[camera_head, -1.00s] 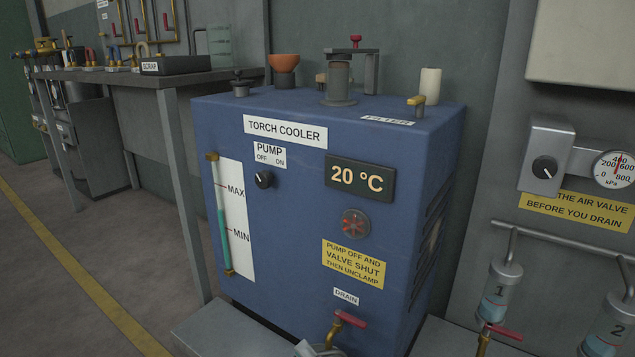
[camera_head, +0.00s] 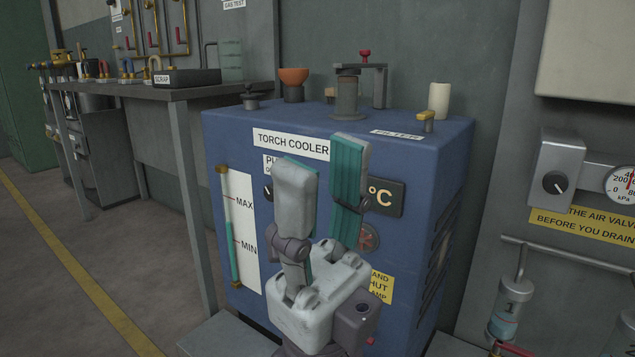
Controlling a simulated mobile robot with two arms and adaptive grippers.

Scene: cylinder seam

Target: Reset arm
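My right gripper (camera_head: 322,168) is raised in the middle of the view, in front of the blue torch cooler (camera_head: 418,170). Its two grey fingers with teal pads point up and stand apart, with nothing seen between them. It covers part of the PUMP label and knob, the temperature display (camera_head: 385,197), the round red-marked indicator (camera_head: 368,237), the yellow warning label (camera_head: 381,287) and most of the drain area. I cannot tell whether it touches the cooler, but no contact shows. My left gripper is not in view.
On the cooler's top stand an orange funnel cup (camera_head: 294,79), a clamped grey cylinder (camera_head: 347,96), a white cylinder (camera_head: 439,100) and a brass-topped fitting (camera_head: 426,121). A workbench (camera_head: 185,95) stands at left, wall piping and gauge (camera_head: 622,184) at right. The left floor is clear.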

